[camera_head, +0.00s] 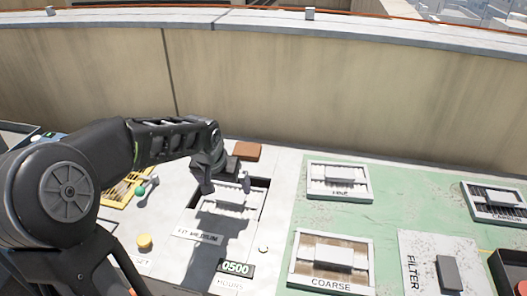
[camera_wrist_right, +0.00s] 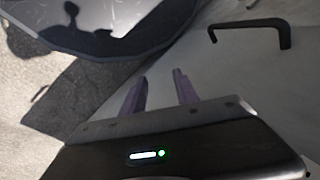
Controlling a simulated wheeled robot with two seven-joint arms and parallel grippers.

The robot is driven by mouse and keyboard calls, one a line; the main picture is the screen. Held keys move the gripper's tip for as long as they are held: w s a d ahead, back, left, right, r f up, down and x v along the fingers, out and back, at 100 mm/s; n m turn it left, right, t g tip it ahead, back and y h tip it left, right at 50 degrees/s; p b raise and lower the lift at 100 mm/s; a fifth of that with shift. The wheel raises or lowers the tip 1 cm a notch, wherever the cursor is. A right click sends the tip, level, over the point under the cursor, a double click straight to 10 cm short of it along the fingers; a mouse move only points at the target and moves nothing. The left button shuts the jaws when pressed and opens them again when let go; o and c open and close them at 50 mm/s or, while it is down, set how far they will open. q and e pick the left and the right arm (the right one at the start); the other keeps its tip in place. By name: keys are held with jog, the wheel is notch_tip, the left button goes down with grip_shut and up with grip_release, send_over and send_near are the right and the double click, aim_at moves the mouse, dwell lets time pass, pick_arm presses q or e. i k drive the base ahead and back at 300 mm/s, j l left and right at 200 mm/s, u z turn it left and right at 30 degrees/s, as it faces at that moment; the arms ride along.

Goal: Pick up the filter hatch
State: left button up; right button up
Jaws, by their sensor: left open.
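The filter hatch (camera_head: 421,270), a pale worn plate lettered FILTER with a grey block handle, lies at the lower right of the head view, its lower edge cut off by the frame. My left gripper (camera_head: 228,187) is open, fingers pointing down, over a white-barred filter (camera_head: 235,201) in a dark rectangular opening. It is well left of the hatch. I cannot tell whether the fingers touch the filter. My right gripper (camera_wrist_right: 160,90) shows in the right wrist view with its fingers apart and nothing between them.
The framed COARSE filter (camera_head: 331,283) and another framed filter (camera_head: 339,195) lie on the green surface, with a third (camera_head: 497,203) at far right. A display reading 0500 (camera_head: 236,268) and a yellow button (camera_head: 144,241) sit left. A parapet wall (camera_head: 330,95) closes off the back.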

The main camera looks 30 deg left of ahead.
aim_at(433, 265)
jog(key=k+l, duration=0.25)
jog(key=k, duration=0.25)
jog(key=k+l, duration=0.2)
jog(key=k, duration=0.25)
